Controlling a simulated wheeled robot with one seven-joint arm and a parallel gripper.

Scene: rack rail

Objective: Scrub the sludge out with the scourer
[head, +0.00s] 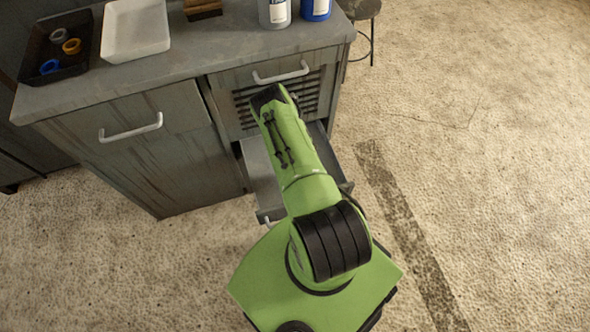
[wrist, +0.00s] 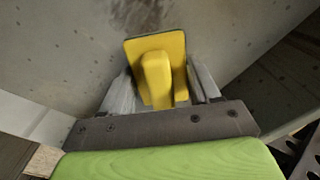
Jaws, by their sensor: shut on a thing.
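In the wrist view my gripper (wrist: 160,88) is shut on the yellow scourer (wrist: 156,75), a flat pad with a raised grip between the two fingers. The scourer is near a grey speckled surface, and I cannot tell whether it touches it. A dark smudge (wrist: 135,14), which looks like the sludge, is on that surface just beyond the pad's far edge. In the head view an open drawer (head: 262,180) sticks out of the grey cabinet. My arm reaches over it and hides most of its inside, my gripper and the scourer.
On the worktop stand a black tray (head: 42,78) with several coloured rings, a white tray (head: 135,48), a wooden block (head: 203,8), a grey container (head: 274,12) and a blue one (head: 316,9). A stool (head: 366,12) stands behind the cabinet. The floor to the right is clear.

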